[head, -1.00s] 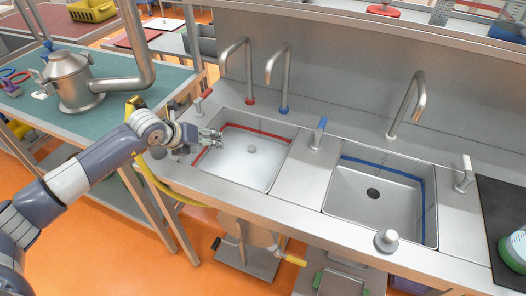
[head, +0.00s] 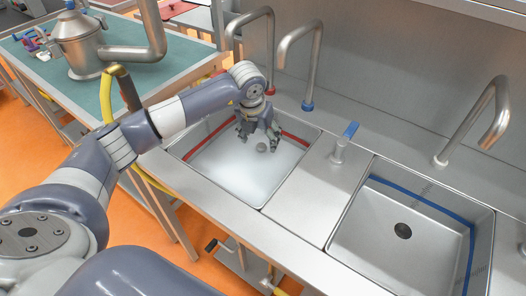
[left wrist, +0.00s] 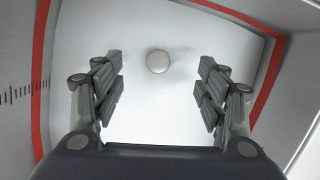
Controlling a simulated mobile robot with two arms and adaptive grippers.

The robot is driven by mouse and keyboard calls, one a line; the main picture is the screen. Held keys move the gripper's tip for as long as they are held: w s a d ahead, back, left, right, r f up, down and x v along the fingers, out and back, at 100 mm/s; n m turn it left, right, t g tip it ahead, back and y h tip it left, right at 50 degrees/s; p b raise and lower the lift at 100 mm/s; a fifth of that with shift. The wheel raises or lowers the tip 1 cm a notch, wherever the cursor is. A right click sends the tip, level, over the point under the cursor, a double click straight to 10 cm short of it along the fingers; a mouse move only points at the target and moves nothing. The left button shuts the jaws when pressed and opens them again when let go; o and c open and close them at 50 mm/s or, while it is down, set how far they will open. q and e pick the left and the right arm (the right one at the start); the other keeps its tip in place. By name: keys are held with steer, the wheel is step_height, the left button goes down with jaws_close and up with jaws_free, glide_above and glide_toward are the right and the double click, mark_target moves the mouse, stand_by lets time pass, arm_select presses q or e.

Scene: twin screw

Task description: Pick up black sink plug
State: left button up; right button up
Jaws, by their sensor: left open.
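My left gripper (head: 259,137) is open and reaches down into the left sink (head: 215,182), which has a red stripe. A small grey round piece (head: 262,147) lies on that sink's floor by the fingertips. In the left wrist view this piece (left wrist: 158,61) shows between and ahead of the open fingers (left wrist: 158,82), and nothing is between the pads. It looks grey, not black. A black round spot (head: 403,231) shows on the floor of the right sink; I cannot tell whether it is a plug or an open drain. My right gripper is not in view.
The right sink (head: 365,262) has a blue stripe. Bent taps (head: 268,50) stand behind the sinks, and a blue-handled lever (head: 340,147) stands between them. The sink walls enclose my gripper. A green-topped table (head: 104,67) with a metal pot (head: 80,47) is at the left.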

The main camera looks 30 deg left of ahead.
mark_target(261, 146)
arm_select(q)
steer(key=shift+w+f, duration=0.15)
steer(key=shift+f, duration=0.2)
steer(key=p+x, duration=0.1)
steer(key=x, duration=0.4)
steer(key=shift+a+f, duration=0.1)
steer(key=shift+a, duration=0.05)
steer(key=shift+f, duration=0.1)
steer(key=c, duration=0.8)
steer(key=shift+c, duration=1.2)
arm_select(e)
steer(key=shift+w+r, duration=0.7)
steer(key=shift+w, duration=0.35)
